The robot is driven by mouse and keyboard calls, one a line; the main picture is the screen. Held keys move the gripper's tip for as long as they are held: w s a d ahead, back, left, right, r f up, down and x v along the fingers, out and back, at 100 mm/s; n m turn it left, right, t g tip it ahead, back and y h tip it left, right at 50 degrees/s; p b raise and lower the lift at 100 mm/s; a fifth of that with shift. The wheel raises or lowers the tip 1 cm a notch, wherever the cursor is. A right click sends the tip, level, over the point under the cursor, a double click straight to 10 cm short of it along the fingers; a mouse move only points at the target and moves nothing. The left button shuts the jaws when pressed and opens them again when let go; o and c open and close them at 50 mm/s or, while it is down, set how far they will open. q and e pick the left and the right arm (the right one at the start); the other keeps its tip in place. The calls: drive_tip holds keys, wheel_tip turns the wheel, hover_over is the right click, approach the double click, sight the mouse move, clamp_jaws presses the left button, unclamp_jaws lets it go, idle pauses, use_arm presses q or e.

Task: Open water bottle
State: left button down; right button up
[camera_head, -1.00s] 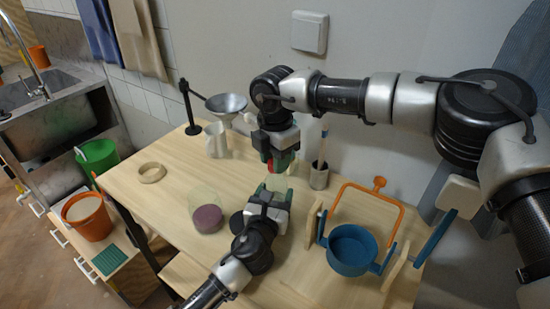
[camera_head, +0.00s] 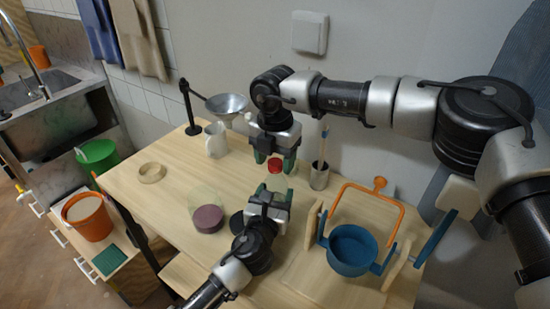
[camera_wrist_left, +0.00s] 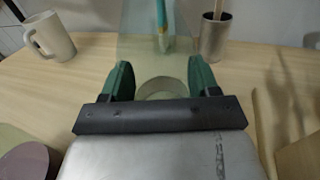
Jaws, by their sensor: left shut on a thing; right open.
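The water bottle (camera_head: 276,184) is clear, pale and upright on the wooden table in the head view. It also shows in the left wrist view (camera_wrist_left: 152,62) as a see-through shape between the green fingers. My left gripper (camera_head: 268,199) is shut on its lower part; the same gripper (camera_wrist_left: 160,82) shows in the wrist view. A red cap (camera_head: 274,165) is at the bottle's top, between the fingers of my right gripper (camera_head: 274,160). My right gripper is open and points down from above. Whether the cap is still seated on the bottle cannot be told.
A metal cup with a brush (camera_head: 319,179) stands close to the right. A blue pot (camera_head: 351,252) in a frame with an orange handle is at front right. A jar with purple contents (camera_head: 207,218), a white mug (camera_head: 215,141), a metal funnel (camera_head: 227,103) and a wooden ring (camera_head: 151,172) are left.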

drive_tip(key=shift+r, duration=2.35)
drive_tip(key=shift+c, duration=0.4)
wheel_tip(320, 180, up, 3)
drive_tip(key=m, duration=0.5)
drive_tip(key=shift+f+m, duration=0.25)
drive_tip(key=shift+m, duration=0.05)
drive_tip(key=shift+f, duration=3.6)
drive_tip(key=c, duration=0.9)
drive_tip(key=n, duration=0.6)
drive_tip(key=shift+n, duration=0.4)
drive_tip(key=shift+c, duration=0.2)
